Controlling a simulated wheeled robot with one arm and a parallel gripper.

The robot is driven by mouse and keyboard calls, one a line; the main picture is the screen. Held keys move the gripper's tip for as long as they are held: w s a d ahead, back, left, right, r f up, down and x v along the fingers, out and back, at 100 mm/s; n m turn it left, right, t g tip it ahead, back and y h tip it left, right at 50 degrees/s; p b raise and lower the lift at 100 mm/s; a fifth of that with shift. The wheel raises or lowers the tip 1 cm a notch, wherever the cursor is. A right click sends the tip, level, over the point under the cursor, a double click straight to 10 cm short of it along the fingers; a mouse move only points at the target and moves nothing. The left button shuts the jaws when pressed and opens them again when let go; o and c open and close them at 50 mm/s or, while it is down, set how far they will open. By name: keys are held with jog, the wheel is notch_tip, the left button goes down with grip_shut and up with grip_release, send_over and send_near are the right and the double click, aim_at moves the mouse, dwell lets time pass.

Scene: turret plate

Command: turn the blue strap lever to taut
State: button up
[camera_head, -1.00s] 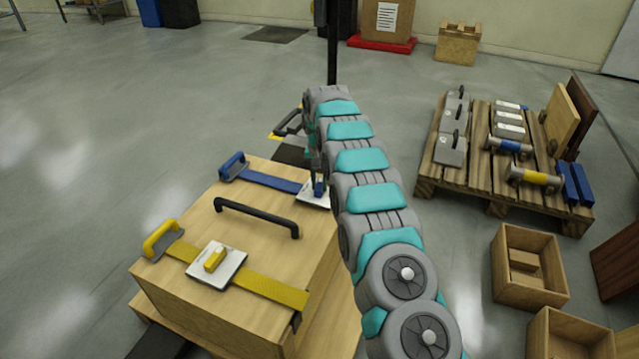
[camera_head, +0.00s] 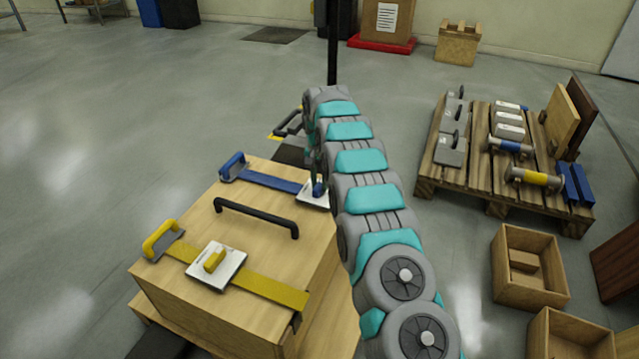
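The blue strap (camera_head: 267,180) crosses the far end of the wooden crate top, from a blue handle (camera_head: 234,166) on the left to a white plate (camera_head: 308,197) on the right. The small blue lever (camera_head: 318,188) stands on that plate, partly hidden by my arm. My gripper (camera_head: 318,176) is at the lever, pointing down and close to its top. The arm covers much of the gripper, and the fingers are too small to tell if they are shut on the lever.
A yellow strap (camera_head: 268,290) with its own white plate and yellow lever (camera_head: 215,259) crosses the crate's near end. A black bar handle (camera_head: 256,214) rises between the straps. A loaded pallet (camera_head: 480,180) and open wooden boxes (camera_head: 528,290) stand right; the floor at left is clear.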

aim_at(320, 185)
jog(key=o, duration=0.4)
notch_tip(320, 185, up, 7)
jog(key=shift+r, duration=0.4)
dwell(0.5)
